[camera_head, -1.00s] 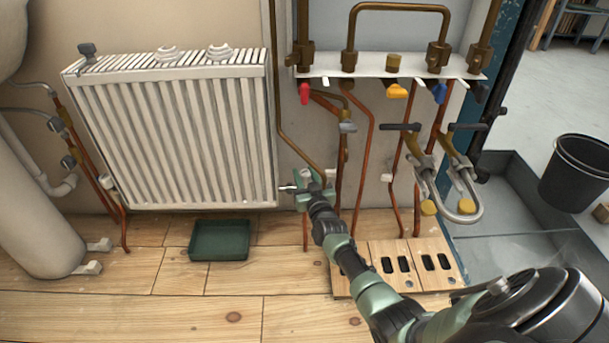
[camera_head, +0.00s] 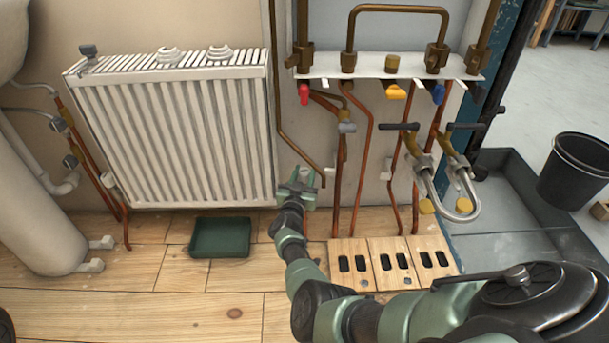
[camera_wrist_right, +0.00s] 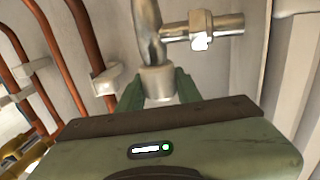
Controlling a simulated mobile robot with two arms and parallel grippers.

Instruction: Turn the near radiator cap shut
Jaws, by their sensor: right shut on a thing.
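The radiator (camera_head: 175,140) hangs on the wall at the left in the head view. My right gripper (camera_head: 303,177) is at its lower right corner, by the pipe end. In the right wrist view my gripper (camera_wrist_right: 158,92) is shut on a pale cap (camera_wrist_right: 158,82), with a green finger on each side. The cap sits on the end of a metal valve body (camera_wrist_right: 147,28), whose side stub with a nut (camera_wrist_right: 200,30) runs right toward the radiator. The fingers cover the cap's sides. My left gripper is not in view.
A green tray (camera_head: 220,238) lies on the floor below the radiator. Copper pipes (camera_head: 337,195) rise just right of my right gripper. Slotted wooden blocks (camera_head: 395,262) and a U-shaped metal hose (camera_head: 463,208) are further right. A black bucket (camera_head: 578,170) stands far right.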

